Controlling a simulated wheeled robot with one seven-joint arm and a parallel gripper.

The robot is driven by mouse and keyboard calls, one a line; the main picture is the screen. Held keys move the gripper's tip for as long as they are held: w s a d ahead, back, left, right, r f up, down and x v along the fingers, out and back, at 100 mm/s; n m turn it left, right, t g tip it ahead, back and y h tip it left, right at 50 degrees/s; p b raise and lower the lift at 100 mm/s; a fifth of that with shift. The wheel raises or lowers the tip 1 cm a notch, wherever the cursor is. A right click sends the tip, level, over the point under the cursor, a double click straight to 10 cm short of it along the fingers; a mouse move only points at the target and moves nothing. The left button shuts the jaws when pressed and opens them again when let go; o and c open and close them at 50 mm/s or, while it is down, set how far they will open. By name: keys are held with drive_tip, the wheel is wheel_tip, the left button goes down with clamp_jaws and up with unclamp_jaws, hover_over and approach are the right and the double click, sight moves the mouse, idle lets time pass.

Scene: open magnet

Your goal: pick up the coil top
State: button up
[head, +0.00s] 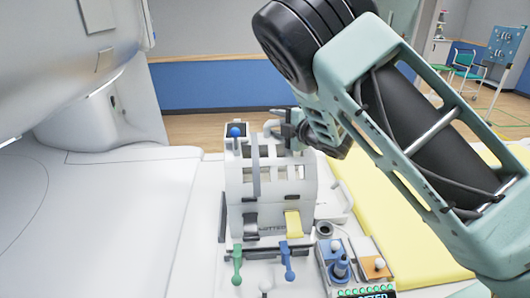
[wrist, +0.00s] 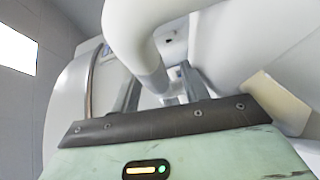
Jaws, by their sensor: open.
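The coil top (head: 262,180) is the white, slotted, arched upper part of the coil, standing upright on the white patient table. A blue ball knob (head: 236,131) stands at its upper left. My gripper (head: 284,124) is at the coil's upper right edge, its dark fingers open; contact is unclear. In the wrist view, my gripper (wrist: 162,88) has its two grey fingers apart. A thick white curved bar (wrist: 133,40) fills the view just beyond them and runs down between them, seemingly part of the coil. Whether it touches a finger cannot be told.
Green (head: 237,262) and blue (head: 287,260) levers stand in front of the coil. A control box (head: 341,264) with knobs and an orange-topped box (head: 376,268) sit at front right. A yellow pad (head: 425,240) lies right. The scanner (head: 60,60) rises left. The table's left is clear.

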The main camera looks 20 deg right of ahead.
clamp_jaws()
drive_tip(key=shift+f, duration=0.1)
idle(1.2)
drive_tip(key=shift+r, duration=0.2)
